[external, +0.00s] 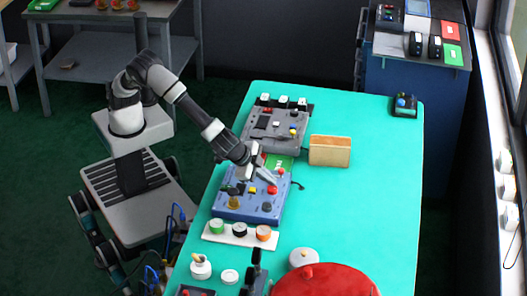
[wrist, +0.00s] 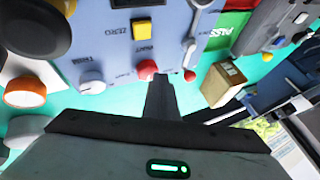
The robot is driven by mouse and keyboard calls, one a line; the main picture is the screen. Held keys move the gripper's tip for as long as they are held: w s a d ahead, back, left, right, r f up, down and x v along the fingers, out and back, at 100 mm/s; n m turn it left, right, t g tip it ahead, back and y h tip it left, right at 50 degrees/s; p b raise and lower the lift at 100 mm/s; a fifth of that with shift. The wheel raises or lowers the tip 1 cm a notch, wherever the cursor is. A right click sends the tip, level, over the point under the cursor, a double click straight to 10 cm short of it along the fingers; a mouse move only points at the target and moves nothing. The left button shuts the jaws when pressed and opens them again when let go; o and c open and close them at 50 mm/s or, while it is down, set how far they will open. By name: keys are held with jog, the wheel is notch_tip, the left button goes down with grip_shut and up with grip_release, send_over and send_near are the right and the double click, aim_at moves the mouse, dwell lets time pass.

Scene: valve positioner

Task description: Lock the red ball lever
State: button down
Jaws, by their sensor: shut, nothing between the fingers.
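The red ball lever is a silver arm with a small red ball (wrist: 190,76) at its end, on the blue valve positioner panel (wrist: 100,45). In the external view its red ball (external: 280,172) shows at the panel's far right corner. My gripper (wrist: 160,80) is shut and empty. In the wrist view its tip lies over the panel's edge, just left of the ball and apart from it in the picture, overlapping the lower part of a red button (wrist: 147,67). In the external view my gripper (external: 268,176) is above the blue panel; I cannot tell whether it touches anything.
A yellow button (wrist: 141,27) and a white knob (wrist: 92,82) are on the panel. A grey device (external: 275,128) stands beyond it, with a tan wooden block (external: 330,150) to the right.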

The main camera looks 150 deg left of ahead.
aim_at(280, 169)
jog(key=shift+s+a+r, duration=0.1)
jog(key=shift+s+a, duration=0.45)
jog(key=shift+a, duration=0.25)
jog(key=shift+s+a, duration=0.5)
jog(key=shift+a, duration=0.3)
jog(key=shift+a+n+g, duration=0.25)
jog(key=shift+n+g, duration=0.25)
jog(key=shift+n, duration=0.2)
jog(key=a+n+g, duration=0.1)
jog(key=n+g, duration=0.1)
jog(key=n, duration=0.1)
jog(key=shift+a+p, duration=0.15)
jog(key=shift+p, duration=0.25)
jog(key=n+g, duration=0.1)
jog(key=a+n+h+p, duration=0.1)
jog(key=n, duration=0.1)
jog(key=n+g, duration=0.1)
jog(key=shift+s+a+n+g+p, duration=0.3)
jog(key=shift+s+p, duration=0.1)
jog(key=shift+s+a+n+g+h, duration=0.15)
jog(key=shift+s+n+g+h, duration=0.15)
jog(key=shift+n+h, duration=0.3)
jog(key=shift+s+a, duration=0.35)
jog(key=shift+s, duration=0.2)
